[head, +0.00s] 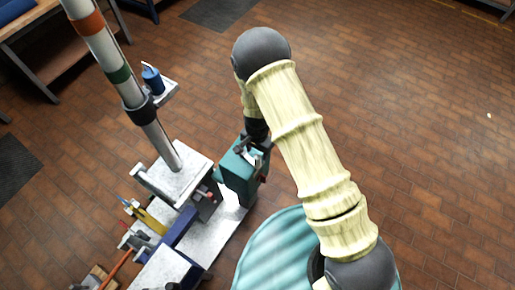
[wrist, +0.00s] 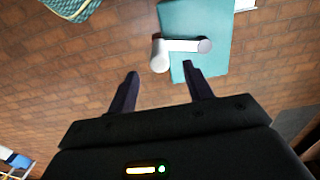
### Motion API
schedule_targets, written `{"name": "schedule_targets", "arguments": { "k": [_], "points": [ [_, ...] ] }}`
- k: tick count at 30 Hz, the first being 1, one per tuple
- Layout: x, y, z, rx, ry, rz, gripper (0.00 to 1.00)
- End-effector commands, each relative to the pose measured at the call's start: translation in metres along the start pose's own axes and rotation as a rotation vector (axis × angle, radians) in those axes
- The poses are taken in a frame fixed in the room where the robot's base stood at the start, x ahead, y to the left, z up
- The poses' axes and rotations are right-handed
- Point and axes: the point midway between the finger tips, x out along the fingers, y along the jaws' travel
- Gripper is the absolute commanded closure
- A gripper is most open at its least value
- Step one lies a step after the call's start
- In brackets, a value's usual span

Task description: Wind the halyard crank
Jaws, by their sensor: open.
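The halyard crank (wrist: 182,45) is a pale grey arm on a teal box (wrist: 205,18), seen in the wrist view. A rounded light grip (wrist: 160,56) is at its left end and a dark round cap (wrist: 204,45) at its right end. My gripper (wrist: 160,72) is open and empty, its two dark fingers pointing toward the crank. The grip appears just beyond the gap between the fingertips, with no clear contact. In the head view the teal box (head: 238,178) stands beside the mast (head: 110,62), and my wrist partly hides the crank.
A pale mast base (head: 172,172) and a lower platform with coloured tools (head: 148,222) lie left of the box. A blue bottle (head: 152,80) stands on a small shelf by the mast. A workbench (head: 45,35) is at upper left. Brick floor to the right is clear.

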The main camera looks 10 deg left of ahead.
Motion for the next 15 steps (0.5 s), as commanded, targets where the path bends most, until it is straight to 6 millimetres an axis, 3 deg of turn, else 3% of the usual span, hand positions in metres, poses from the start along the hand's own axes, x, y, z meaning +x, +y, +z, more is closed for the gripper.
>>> {"name": "schedule_targets", "arguments": {
  "k": [15],
  "points": [
    [0.0093,0.0006,-0.0004,0.0,0.0,0.0,0.49]
  ]
}}
